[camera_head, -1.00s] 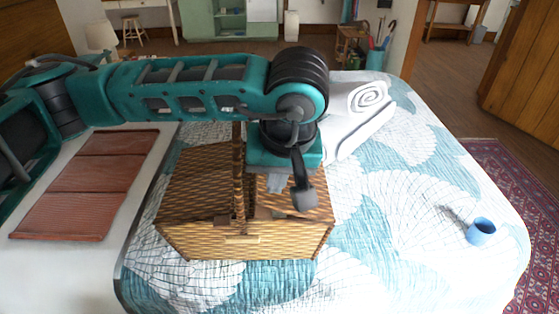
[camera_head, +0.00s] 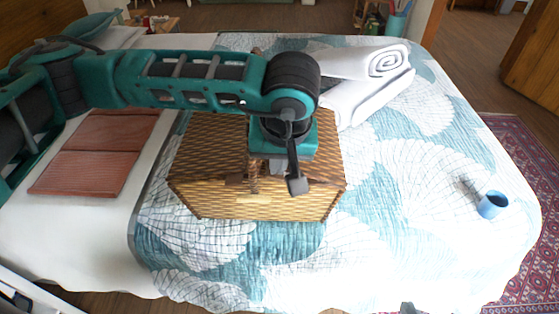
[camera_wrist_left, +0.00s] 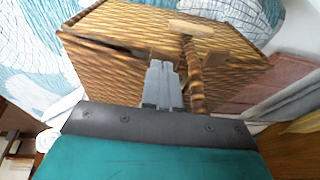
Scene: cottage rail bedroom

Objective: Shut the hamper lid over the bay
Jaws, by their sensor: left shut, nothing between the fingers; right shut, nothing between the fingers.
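The hamper is a woven wicker basket (camera_head: 262,205) on the bed, with a lid half on each side of a central handle. The left lid half (camera_head: 209,150) lies flat. The right lid half (camera_head: 325,158) looks about level and is partly hidden by my arm. My left gripper (camera_head: 277,167) is shut and empty, low over the right half beside the handle. In the left wrist view, its fingertips (camera_wrist_left: 163,70) are close to the lid and the handle (camera_wrist_left: 193,75); contact cannot be told. A dark gap shows along the lid edge there. My right gripper's tip (camera_head: 408,308) barely shows at the bottom edge.
White rolled and folded towels (camera_head: 365,85) lie behind the hamper to the right. Reddish slatted panels (camera_head: 95,160) lie left of the hamper. The quilt (camera_head: 410,190) right of the hamper is mostly clear.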

